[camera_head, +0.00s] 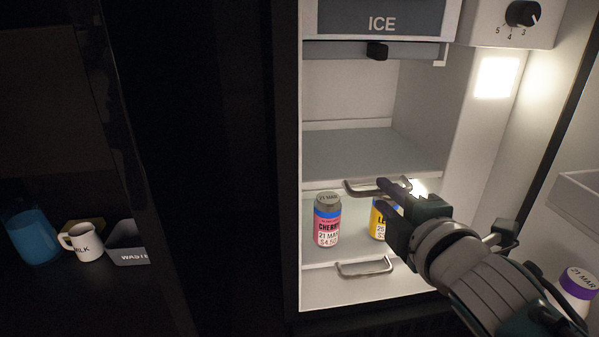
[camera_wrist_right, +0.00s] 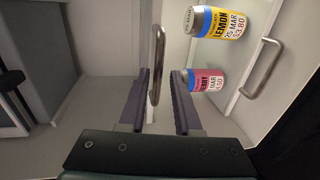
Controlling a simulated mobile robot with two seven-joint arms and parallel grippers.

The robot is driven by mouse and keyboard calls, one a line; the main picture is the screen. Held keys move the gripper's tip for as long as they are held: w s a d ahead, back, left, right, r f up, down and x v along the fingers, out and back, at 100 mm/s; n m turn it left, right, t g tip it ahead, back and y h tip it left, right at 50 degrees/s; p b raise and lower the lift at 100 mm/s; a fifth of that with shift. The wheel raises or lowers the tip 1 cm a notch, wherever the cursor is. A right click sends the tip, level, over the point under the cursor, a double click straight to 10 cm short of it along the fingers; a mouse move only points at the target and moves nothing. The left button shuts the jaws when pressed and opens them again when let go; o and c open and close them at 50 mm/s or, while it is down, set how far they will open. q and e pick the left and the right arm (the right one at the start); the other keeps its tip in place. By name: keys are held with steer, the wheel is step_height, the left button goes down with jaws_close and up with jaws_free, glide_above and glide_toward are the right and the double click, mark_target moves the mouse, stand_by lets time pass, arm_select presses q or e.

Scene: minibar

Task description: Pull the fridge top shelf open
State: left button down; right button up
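The fridge top shelf (camera_head: 352,143) is a grey shelf inside the lit fridge, and it appears pushed in. Its metal bar handle (camera_head: 352,187) is on its front edge, and the handle also shows in the right wrist view (camera_wrist_right: 157,50). My right gripper (camera_head: 385,198) is at this handle. In the right wrist view its two dark fingers (camera_wrist_right: 160,76) are apart, with the bar between them and gaps visible on both sides. The gripper partly hides the handle in the head view. My left gripper is not in view.
Below stand a cherry can (camera_head: 327,222) and a lemon can (camera_head: 377,222), near the lower handle (camera_head: 365,268). The ICE compartment (camera_head: 381,22) is above. The open door with a purple-labelled container (camera_head: 577,284) is at right.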

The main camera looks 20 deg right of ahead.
steer(key=shift+w+d+r, duration=0.1)
steer(key=shift+w+d, duration=0.05)
steer(key=shift+w, duration=0.05)
jaws_close()
stand_by(0.9)
